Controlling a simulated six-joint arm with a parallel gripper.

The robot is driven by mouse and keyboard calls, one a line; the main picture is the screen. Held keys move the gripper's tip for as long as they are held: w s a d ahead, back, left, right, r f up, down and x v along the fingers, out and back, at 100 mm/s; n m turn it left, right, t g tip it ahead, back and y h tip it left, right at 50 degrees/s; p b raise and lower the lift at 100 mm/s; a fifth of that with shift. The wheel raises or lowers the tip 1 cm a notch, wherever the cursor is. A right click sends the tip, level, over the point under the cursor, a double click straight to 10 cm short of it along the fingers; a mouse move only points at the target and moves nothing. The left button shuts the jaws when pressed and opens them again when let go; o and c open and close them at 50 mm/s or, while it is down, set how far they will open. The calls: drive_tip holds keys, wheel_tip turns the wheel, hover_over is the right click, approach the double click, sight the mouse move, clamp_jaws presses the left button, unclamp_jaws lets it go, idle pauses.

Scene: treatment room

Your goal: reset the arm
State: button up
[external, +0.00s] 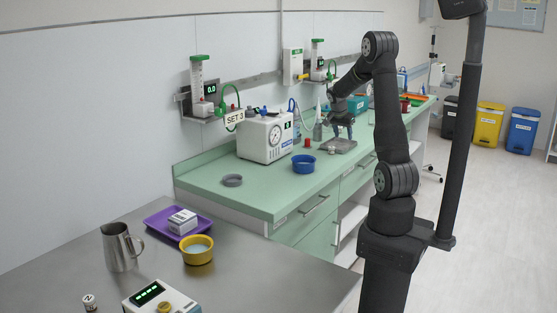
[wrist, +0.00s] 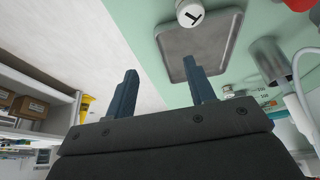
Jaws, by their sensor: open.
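My gripper (wrist: 160,92) is open in the wrist view, with its two blue-grey fingers apart and nothing between them. In the external view my gripper (external: 343,131) is over the green counter, above a small grey tray (external: 338,147). The tray also shows in the wrist view (wrist: 178,55), beyond the fingers. A white-capped item (wrist: 190,14) marked with a letter is by the tray's edge in the wrist view.
The steel table (external: 262,280) holds a metal jug (external: 119,248), a purple tray (external: 160,222) and a yellow bowl (external: 197,250).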

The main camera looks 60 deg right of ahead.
drive_tip(key=s+d+r, duration=0.2)
drive_tip(key=s+r, duration=0.3)
drive_tip(key=s, duration=0.1)
wheel_tip(320, 180, up, 10)
drive_tip(key=w+a+n+t+y, duration=0.1)
drive_tip(key=w+a+n+t, duration=0.1)
drive_tip(key=w+a+n, duration=0.4)
drive_tip(key=w+a+n+t+y, duration=0.1)
drive_tip(key=w+a+n, duration=0.6)
drive_tip(key=w+a, duration=0.8)
drive_tip(key=a+t, duration=0.1)
drive_tip(key=a, duration=0.5)
drive_tip(key=shift+a+f+y, duration=0.35)
drive_tip(key=shift+y, duration=0.05)
drive_tip(key=shift+d, duration=0.1)
drive_tip(key=s+d+m+g+h, duration=0.1)
drive_tip(key=s+d+m, duration=0.3)
drive_tip(key=d, duration=0.5)
drive_tip(key=s+d+m+g+h, duration=0.1)
drive_tip(key=s+d+m, duration=0.2)
drive_tip(key=s+d, duration=0.4)
drive_tip(key=d, duration=0.2)
drive_tip(key=shift+d+r+m, duration=0.15)
drive_tip(key=shift+d+m, duration=0.15)
drive_tip(key=shift+m, duration=0.1)
